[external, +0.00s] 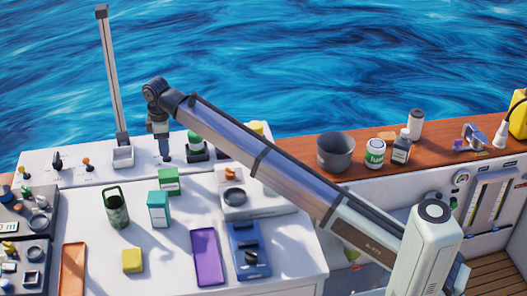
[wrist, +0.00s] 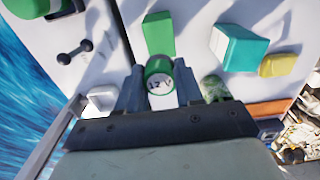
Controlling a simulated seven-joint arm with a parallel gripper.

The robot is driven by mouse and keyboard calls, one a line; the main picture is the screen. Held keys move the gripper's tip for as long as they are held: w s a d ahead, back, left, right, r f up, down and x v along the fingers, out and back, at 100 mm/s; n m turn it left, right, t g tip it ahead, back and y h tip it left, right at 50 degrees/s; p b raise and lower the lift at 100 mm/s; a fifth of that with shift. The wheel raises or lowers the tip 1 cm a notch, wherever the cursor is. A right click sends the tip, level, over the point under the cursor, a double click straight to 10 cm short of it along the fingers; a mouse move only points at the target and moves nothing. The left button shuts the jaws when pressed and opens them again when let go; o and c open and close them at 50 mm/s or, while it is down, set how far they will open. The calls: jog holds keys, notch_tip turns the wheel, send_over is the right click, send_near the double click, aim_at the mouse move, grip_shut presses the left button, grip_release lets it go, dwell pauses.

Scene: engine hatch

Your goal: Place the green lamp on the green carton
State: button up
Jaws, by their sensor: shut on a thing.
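My gripper (wrist: 160,88) is shut on a small round piece with a green rim and a white face marked "12 V", which I take as the green lamp (wrist: 158,68). In the external view my gripper (external: 164,156) points down over the back of the white counter; the lamp is hard to make out there. The green carton (external: 169,182) stands on the counter just in front of my gripper, with its top clear. The carton also shows in the wrist view (wrist: 158,34), beyond the lamp and apart from it.
A teal carton (external: 158,210), a dark green handled container (external: 116,210) and a yellow block (external: 132,260) stand nearby. A green-topped item on a dark base (external: 195,142) is right of my gripper. A tall post (external: 113,75) rises at the left. The counter's front middle has free room.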

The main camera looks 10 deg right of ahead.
aim_at(168, 173)
jog(key=shift+f, duration=4.15)
jog(key=shift+f, duration=0.15)
jog(key=o, duration=1)
notch_tip(168, 173, up, 12)
jog(key=shift+r, duration=0.15)
